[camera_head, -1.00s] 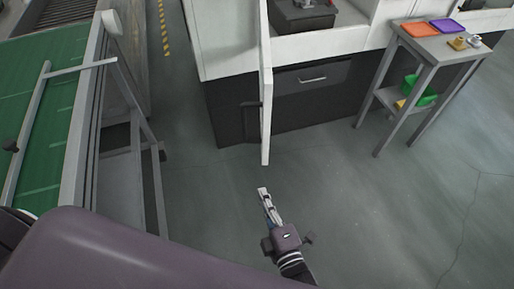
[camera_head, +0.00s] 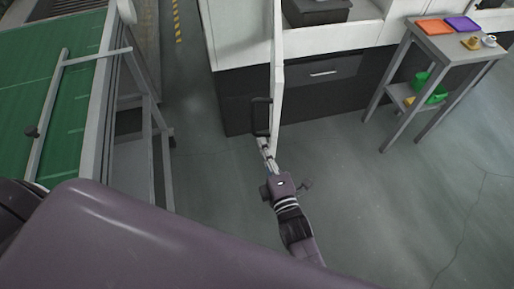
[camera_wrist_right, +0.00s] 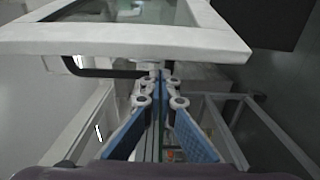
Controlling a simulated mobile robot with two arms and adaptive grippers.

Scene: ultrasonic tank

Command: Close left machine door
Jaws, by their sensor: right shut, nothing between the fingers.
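The left machine door (camera_head: 277,85) is a white panel seen almost edge-on, standing open and jutting out from the white machine. Its dark handle (camera_head: 261,117) is on its left face. My right gripper (camera_head: 263,147) is shut and empty, its fingertips at the door's lower end just below the handle. In the right wrist view the door's white frame with a window (camera_wrist_right: 130,39) fills the top. The black handle (camera_wrist_right: 100,70) runs to the left of the closed fingertips (camera_wrist_right: 158,78). I cannot tell if they touch the door. My left gripper is out of view.
A grey side table (camera_head: 450,48) with an orange tray, a purple tray and cups stands at the right. A green-topped conveyor (camera_head: 60,105) with a metal frame is at the left. The grey floor (camera_head: 390,220) at front right is clear.

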